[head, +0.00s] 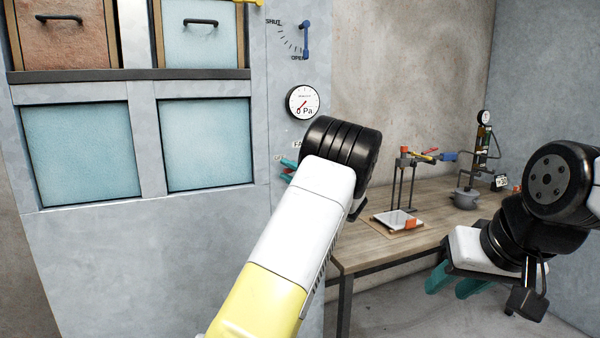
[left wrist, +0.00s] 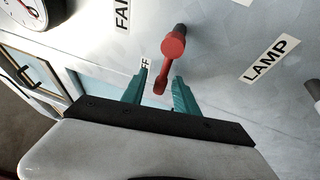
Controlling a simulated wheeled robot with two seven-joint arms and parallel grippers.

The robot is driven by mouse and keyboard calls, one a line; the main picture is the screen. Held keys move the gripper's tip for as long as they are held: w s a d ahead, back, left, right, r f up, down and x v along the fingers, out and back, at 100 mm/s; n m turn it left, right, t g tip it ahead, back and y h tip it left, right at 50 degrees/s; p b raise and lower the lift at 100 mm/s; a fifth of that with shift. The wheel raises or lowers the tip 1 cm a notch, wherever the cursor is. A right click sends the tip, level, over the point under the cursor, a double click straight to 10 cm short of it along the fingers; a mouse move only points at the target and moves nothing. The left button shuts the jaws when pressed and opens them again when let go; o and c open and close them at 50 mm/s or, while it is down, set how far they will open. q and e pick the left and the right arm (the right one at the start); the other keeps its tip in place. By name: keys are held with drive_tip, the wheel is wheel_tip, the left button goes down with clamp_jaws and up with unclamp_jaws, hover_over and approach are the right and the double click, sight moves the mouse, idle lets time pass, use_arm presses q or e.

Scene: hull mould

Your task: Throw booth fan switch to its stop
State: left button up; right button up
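The fan switch (left wrist: 172,50) is a red lever on a dark pivot on the grey panel, seen in the left wrist view beside the cut-off FAN label (left wrist: 122,14). Its arm hangs toward my left gripper (left wrist: 161,76), with the lower end between the two teal fingers. The fingers are apart, with a gap seen on each side of the lever. My right gripper (head: 462,286) hangs open and empty at the right, in front of the table.
A partly hidden label (left wrist: 145,63) ending in F lies behind the fingers. A LAMP label (left wrist: 269,60) is to the right. Above are the pressure gauge (head: 303,102) and a blue lever (head: 306,40) by a SHUT–OPEN scale. A wooden table (head: 365,262) with apparatus stands right.

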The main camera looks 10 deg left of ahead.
use_arm(q)
clamp_jaws()
idle(1.4)
